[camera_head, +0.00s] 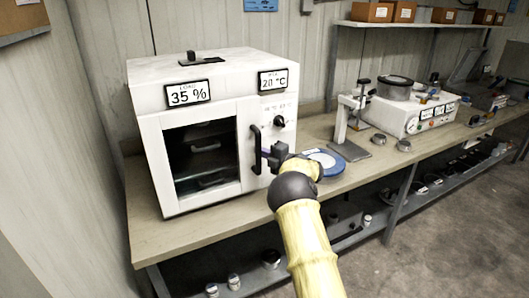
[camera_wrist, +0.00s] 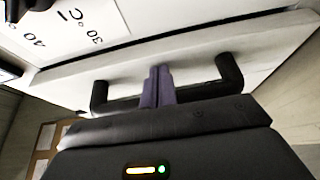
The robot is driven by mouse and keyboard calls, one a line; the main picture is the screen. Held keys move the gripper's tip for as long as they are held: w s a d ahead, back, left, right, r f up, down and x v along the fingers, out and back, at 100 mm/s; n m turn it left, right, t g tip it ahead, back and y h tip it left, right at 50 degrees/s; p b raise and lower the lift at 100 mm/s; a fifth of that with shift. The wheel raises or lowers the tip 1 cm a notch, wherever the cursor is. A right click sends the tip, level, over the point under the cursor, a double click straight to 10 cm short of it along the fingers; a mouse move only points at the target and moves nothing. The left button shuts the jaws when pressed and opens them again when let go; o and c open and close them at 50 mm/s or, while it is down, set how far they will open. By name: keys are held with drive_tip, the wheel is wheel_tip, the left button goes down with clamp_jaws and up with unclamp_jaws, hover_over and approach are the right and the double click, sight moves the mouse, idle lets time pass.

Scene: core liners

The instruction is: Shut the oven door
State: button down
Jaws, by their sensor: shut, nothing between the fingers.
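The oven (camera_head: 212,62) is a white box on the bench at left. Its door (camera_head: 155,165) has a dark window with racks behind it and stands flush or nearly flush with the front; I cannot tell if a small gap remains. A black upright handle (camera_head: 256,150) is on the door's right side. My gripper (camera_head: 270,155) is at this handle. In the wrist view, the purple fingers (camera_wrist: 157,87) are together, between the two posts of the handle (camera_wrist: 230,72), pointing at the white door face (camera_wrist: 190,66). Nothing is held. Whether they touch the door is unclear.
A blue-rimmed round dish (camera_head: 325,162) lies on the bench just right of my gripper. A stand (camera_head: 350,125) and a white instrument box (camera_head: 415,117) are further right. A lower shelf (camera_head: 390,205) holds small items. The floor at right is clear.

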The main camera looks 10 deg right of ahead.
drive_tip(key=w+d+b, duration=0.1)
drive_tip(key=d, duration=0.9)
drive_tip(key=shift+r, duration=0.15)
drive_tip(key=s+d+r+m+t+h+p, duration=0.4)
drive_tip(key=d+r+m+h, duration=0.55)
drive_tip(key=m, duration=0.75)
drive_tip(key=s+a+f+m+g+h+p, duration=0.1)
drive_tip(key=s+a+f+m+g, duration=0.2)
drive_tip(key=s, duration=1.1)
drive_tip(key=s+a+f+m+g+h+p, duration=0.1)
drive_tip(key=s+a+f+m+g, duration=0.2)
drive_tip(key=s, duration=1.1)
drive_tip(key=s+a+f+m+g+h+p, duration=0.1)
drive_tip(key=s+a+f+m+g, duration=0.3)
drive_tip(key=s, duration=1)
drive_tip(key=a+g, duration=0.3)
drive_tip(key=g, duration=0.1)
drive_tip(key=shift+s+p, duration=0.3)
drive_tip(key=shift+s, duration=0.1)
